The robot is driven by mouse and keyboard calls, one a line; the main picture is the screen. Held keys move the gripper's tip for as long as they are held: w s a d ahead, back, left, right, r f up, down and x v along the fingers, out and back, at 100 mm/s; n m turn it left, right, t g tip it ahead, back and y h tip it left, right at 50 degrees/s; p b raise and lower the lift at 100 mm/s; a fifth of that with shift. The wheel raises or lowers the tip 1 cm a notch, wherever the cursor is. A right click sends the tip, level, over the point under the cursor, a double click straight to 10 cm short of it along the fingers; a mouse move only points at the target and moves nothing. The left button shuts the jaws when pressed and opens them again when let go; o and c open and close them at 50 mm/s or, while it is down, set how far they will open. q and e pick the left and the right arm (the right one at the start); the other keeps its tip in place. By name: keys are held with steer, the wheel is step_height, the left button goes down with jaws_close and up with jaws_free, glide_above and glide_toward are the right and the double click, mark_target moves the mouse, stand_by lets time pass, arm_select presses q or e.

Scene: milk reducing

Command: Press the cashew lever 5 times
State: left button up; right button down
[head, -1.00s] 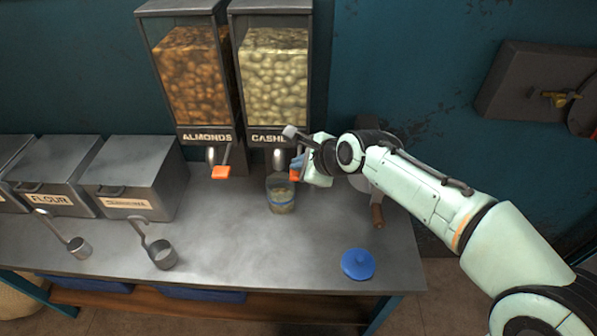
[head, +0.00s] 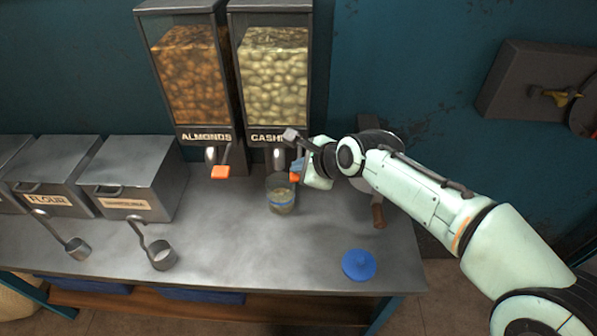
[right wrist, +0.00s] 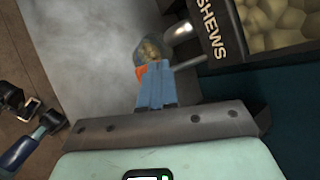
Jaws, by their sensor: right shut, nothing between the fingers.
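The cashew dispenser (head: 275,85) stands at the back of the counter, filled with pale nuts. Its lever has an orange tip (head: 294,177), partly hidden by my right gripper (head: 297,167). In the right wrist view the blue fingers (right wrist: 155,85) are shut, and the orange lever tip (right wrist: 141,71) shows just beyond them; whether they touch I cannot tell. A clear jar (head: 281,195) with some nuts in it stands under the cashew spout. My left gripper is not in view.
The almond dispenser (head: 188,85) with its own orange lever (head: 221,172) stands to the left. Metal bins (head: 130,180) and two scoops (head: 162,255) are further left. A blue lid (head: 358,265) lies at the front right. The counter's front middle is clear.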

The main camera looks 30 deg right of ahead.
steer(key=shift+f+b, duration=0.55)
steer(key=shift+f, duration=0.4)
stand_by(0.5)
steer(key=shift+r, duration=0.1)
steer(key=shift+r+p, duration=0.7)
steer(key=shift+p, duration=0.1)
steer(key=shift+r+p, duration=1)
steer(key=shift+r, duration=0.1)
step_height(320, 180, up, 5)
steer(key=p, duration=0.4)
steer(key=shift+p, duration=0.35)
stand_by(1.3)
